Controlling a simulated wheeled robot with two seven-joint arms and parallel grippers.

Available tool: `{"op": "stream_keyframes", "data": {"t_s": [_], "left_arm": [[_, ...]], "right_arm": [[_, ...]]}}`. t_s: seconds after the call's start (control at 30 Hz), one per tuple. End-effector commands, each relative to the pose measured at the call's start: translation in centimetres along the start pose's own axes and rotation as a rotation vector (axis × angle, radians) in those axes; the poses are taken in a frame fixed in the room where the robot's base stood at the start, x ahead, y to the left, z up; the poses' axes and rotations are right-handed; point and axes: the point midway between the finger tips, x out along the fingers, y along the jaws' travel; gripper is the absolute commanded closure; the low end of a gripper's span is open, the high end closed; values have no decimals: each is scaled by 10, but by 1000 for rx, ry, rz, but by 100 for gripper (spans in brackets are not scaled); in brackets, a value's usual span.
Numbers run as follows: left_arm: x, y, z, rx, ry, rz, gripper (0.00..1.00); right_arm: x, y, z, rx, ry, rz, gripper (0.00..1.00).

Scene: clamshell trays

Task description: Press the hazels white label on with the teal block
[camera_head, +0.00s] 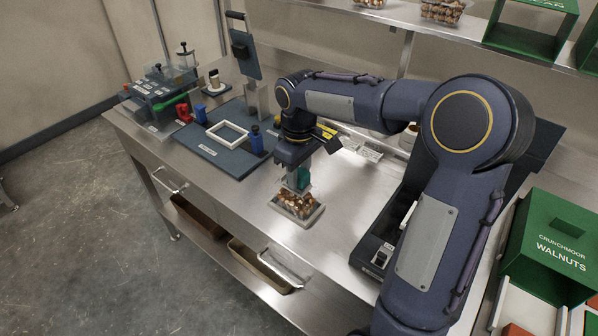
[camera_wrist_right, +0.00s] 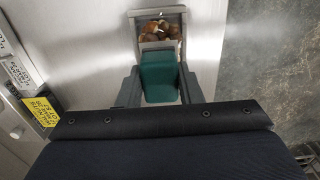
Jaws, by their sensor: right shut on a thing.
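My right gripper (camera_head: 297,180) is shut on the teal block (camera_head: 303,178) and holds it upright over the tray of hazels (camera_head: 297,208) on the steel bench. In the right wrist view the teal block (camera_wrist_right: 158,77) sits between the two fingers (camera_wrist_right: 158,88). The tray (camera_wrist_right: 180,18) with brown nuts lies just beyond it, partly hidden by the block. A pale patch shows among the nuts, but I cannot tell whether the white label is there, or whether the block touches the tray. My left gripper is not in view.
Yellow and white label strips (camera_wrist_right: 40,112) lie left of the gripper in the wrist view. A dark blue board with a white frame (camera_head: 227,134) is at the bench's left. A black machine (camera_head: 375,255) stands right of the tray. Bare steel (camera_head: 335,235) lies between.

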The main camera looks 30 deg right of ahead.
Motion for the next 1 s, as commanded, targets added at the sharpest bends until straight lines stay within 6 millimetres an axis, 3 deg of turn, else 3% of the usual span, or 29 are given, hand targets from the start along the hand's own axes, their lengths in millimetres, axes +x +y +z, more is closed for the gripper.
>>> {"op": "stream_keyframes", "data": {"t_s": [1.0], "left_arm": [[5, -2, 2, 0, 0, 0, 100]], "right_arm": [[10, 0, 0, 0, 0, 0, 88]]}}
